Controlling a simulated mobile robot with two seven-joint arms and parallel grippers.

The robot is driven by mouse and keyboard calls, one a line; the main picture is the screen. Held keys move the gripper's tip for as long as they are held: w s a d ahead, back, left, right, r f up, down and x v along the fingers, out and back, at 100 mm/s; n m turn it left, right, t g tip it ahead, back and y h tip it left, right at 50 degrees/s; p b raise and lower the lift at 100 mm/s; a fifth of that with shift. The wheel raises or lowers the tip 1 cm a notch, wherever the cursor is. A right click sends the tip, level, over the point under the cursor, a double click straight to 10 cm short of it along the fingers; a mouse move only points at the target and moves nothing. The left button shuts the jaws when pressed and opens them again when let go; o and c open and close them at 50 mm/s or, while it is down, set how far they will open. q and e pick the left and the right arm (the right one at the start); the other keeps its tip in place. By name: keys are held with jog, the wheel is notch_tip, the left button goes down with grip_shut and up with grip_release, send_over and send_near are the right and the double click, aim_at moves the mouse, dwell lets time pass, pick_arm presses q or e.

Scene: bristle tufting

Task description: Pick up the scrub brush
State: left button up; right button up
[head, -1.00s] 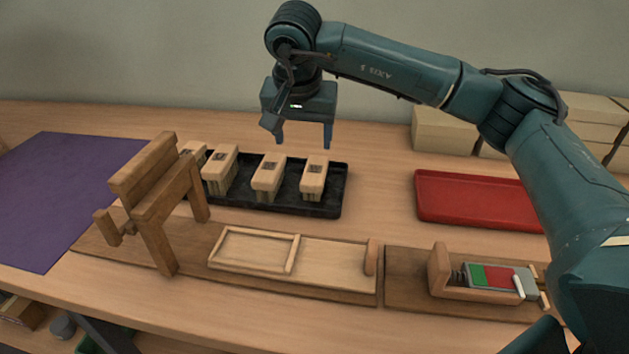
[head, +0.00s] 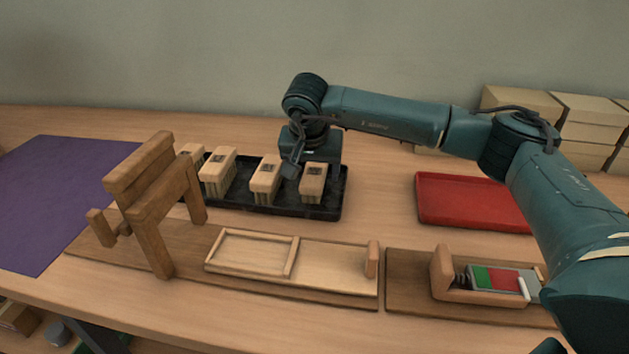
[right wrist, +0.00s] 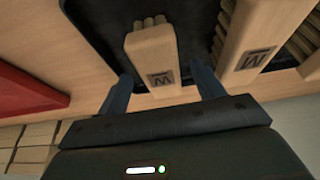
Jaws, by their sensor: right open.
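Several wooden scrub brushes with pale bristles stand in a black tray (head: 270,208). The rightmost scrub brush (head: 313,184) is under my right gripper (head: 312,172). In the right wrist view this brush (right wrist: 152,58) lies between the two open fingers of my right gripper (right wrist: 162,88), with a dark mark on its top facing the palm. A gap shows between the brush and each finger. Another brush (head: 265,180) stands just to its left. My left gripper is not in view.
A wooden stand (head: 155,200) rises at the left front. A framed wooden board (head: 335,268) and a clamp-like fixture with a green and red gauge (head: 495,279) lie along the front. A red tray (head: 470,203) sits right, boxes (head: 590,125) behind. A purple mat (head: 50,190) covers the left.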

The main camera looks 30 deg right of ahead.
jog(key=shift+w+d+f, duration=0.1)
jog(key=shift+w+f, duration=0.1)
jog(key=shift+f, duration=0.25)
jog(key=shift+f, duration=0.25)
dwell(0.4)
jog(key=c, duration=1.1)
jog(key=shift+r, duration=0.1)
